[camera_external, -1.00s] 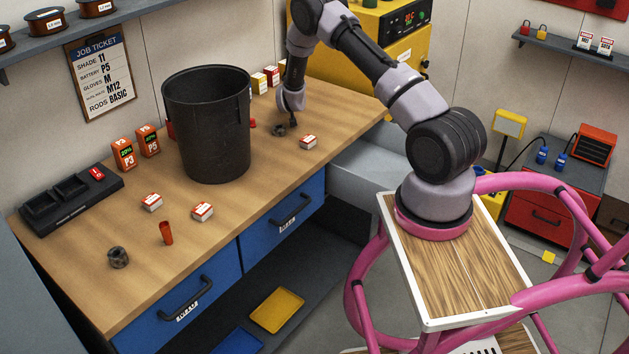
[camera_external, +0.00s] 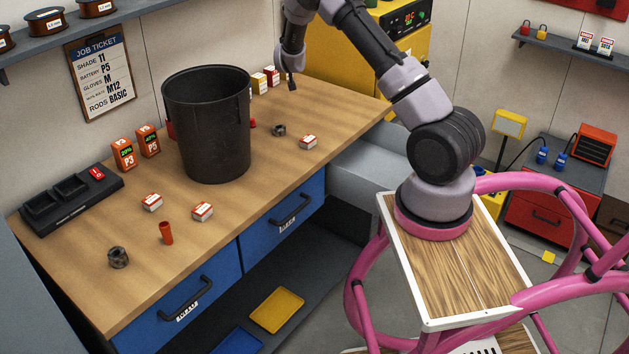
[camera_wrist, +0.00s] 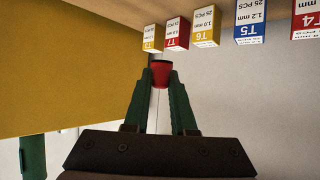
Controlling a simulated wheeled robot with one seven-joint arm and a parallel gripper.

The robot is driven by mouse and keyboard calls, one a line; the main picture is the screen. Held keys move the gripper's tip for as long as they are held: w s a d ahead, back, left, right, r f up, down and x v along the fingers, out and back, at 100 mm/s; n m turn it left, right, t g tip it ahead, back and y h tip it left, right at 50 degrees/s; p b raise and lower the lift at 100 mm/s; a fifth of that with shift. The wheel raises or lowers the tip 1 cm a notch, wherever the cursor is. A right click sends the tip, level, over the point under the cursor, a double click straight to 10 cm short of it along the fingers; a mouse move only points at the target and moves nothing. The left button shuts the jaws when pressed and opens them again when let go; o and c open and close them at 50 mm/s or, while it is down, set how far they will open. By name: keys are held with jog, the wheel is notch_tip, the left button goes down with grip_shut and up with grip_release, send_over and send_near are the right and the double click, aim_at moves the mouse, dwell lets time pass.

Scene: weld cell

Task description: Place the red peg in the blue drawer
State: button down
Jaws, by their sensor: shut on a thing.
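My gripper (camera_external: 291,87) is raised above the far end of the workbench, near the yellow cabinet. In the wrist view my gripper (camera_wrist: 161,78) has its fingers closed on a red peg (camera_wrist: 161,72), of which a short red part with a dark end shows between the tips. The peg in the grip cannot be made out in the external view. Two blue drawer fronts with dark handles, a near one (camera_external: 210,292) and a farther one (camera_external: 305,198), are in the bench's front and look shut. A separate orange-red tapered piece (camera_external: 166,233) stands on the bench's near part.
A tall black bin (camera_external: 207,130) stands mid-bench. Small boxes (camera_external: 203,211), dark ring-shaped parts (camera_external: 118,257) and a charger tray (camera_external: 70,200) lie around it. A grey drawer-like box (camera_external: 365,170) juts out at the bench's right end. Coloured boxes (camera_wrist: 205,27) line the wrist view's top.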

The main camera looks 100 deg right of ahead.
aim_at(355, 186)
notch_tip(355, 186, up, 2)
jog(key=shift+r, duration=0.1)
jog(key=s+d+r+n+t+y, duration=0.15)
jog(key=s+r+n+t, duration=0.3)
jog(key=s, duration=0.45)
jog(key=s+a+f+n+t+y, duration=0.25)
jog(key=a+n+y, duration=0.2)
jog(key=a, duration=0.65)
jog(key=s+a+f+n+t+y, duration=0.1)
jog(key=s+a+n+t+y, duration=0.25)
jog(key=a+n, duration=0.45)
jog(key=s+a+f+n+t+y, duration=0.1)
jog(key=s+a+n+t+y, duration=0.25)
jog(key=a, duration=0.95)
jog(key=f, duration=1.1)
jog(key=f+g+y, duration=0.1)
jog(key=f, duration=1)
jog(key=f+g, duration=0.1)
jog(key=f, duration=0.9)
jog(key=shift+s+a+f, duration=0.2)
jog(key=shift+s+f, duration=0.2)
jog(key=shift+f+y, duration=0.1)
jog(key=shift+y, duration=0.2)
jog(key=c, duration=0.7)
grip_release()
jog(key=shift+c, duration=0.2)
